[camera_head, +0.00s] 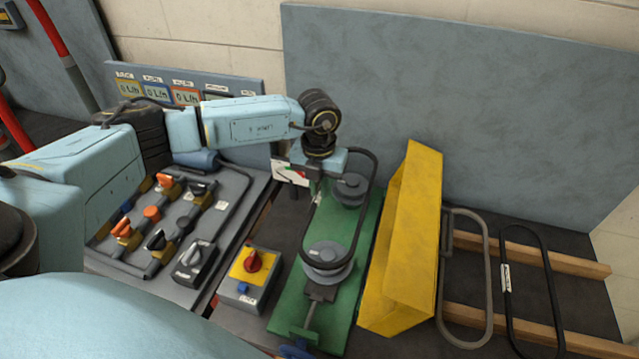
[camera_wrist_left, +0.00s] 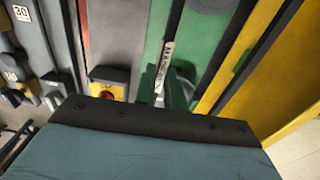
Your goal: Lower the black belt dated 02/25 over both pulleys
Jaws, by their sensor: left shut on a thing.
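My left gripper (camera_head: 313,180) is shut on one long side of a black belt loop (camera_head: 374,175). The belt carries a white tag, seen in the left wrist view (camera_wrist_left: 166,62) beside the fingers; I cannot read its date. The rear pulley (camera_head: 350,188) and front pulley (camera_head: 328,257) are grey discs on a green plate (camera_head: 362,262). From the head, the loop outlines both pulleys, its near end crossing the front one. I cannot tell how far above them it is. My right gripper is not in view.
A tall yellow guard (camera_head: 412,225) stands right of the plate. Beyond it, a grey belt (camera_head: 488,270) and another tagged black belt (camera_head: 548,265) lie across wooden rails (camera_head: 520,251). Left are a red-knobbed yellow switch box (camera_head: 252,265) and a grey switch panel (camera_head: 225,190).

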